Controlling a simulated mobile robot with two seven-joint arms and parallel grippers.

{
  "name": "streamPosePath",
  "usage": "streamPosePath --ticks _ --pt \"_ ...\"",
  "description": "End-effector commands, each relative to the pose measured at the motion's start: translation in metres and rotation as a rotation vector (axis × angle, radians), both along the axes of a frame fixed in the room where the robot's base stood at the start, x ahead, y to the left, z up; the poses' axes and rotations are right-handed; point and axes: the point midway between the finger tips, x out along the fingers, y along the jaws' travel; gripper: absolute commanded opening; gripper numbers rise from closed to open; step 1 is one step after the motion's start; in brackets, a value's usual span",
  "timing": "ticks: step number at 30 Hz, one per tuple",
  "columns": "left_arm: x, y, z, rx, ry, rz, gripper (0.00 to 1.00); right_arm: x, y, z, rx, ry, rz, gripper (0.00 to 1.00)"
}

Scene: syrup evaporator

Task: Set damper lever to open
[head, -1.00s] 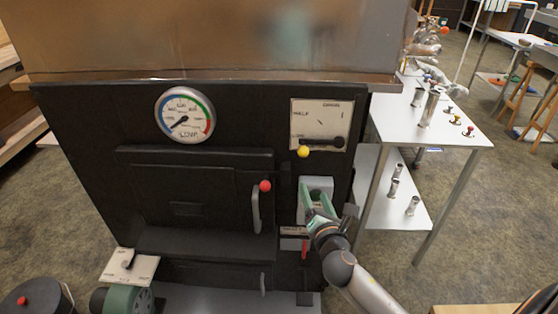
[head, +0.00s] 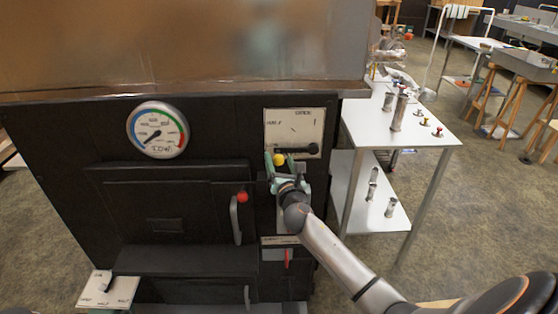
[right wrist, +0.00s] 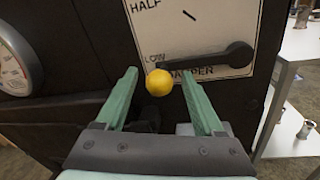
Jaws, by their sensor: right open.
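The damper lever is a black bar (right wrist: 213,60) with a yellow ball knob (right wrist: 159,82) on its left end. It lies nearly level, with the knob by the LOW mark of the white damper plate (head: 305,123). The knob also shows in the head view (head: 279,160). My right gripper (head: 285,163) is open at the knob. In the right wrist view, its green fingertips (right wrist: 159,73) stand left and right of the knob, with gaps on both sides. I cannot tell how deep the knob sits between them. My left gripper is not in view.
A round gauge (head: 158,130) is on the black front at the left. A red-knobbed door handle (head: 236,218) is left of my right arm, and a red lever (head: 287,258) is below. A white table (head: 424,138) with metal cylinders stands at the right.

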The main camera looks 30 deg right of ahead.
Motion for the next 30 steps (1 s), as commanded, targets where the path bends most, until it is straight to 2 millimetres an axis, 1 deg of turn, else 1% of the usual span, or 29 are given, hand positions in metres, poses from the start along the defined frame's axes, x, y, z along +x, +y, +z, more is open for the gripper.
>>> streamPosePath --ticks 4,13,14,30 --pt "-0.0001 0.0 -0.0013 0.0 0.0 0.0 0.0 0.0081 -0.003 0.0001 0.001 -0.001 0.001 0.7" --pt "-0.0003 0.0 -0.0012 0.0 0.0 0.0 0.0 0.0094 -0.0035 0.0 0.001 0.0 0.001 0.7" --pt "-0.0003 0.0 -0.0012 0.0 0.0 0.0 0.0 0.0094 -0.0035 0.0 0.001 0.0 0.001 0.68" --pt "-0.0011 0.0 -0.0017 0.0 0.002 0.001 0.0 0.0091 -0.0035 -0.0001 0.001 0.0 0.0 0.07"
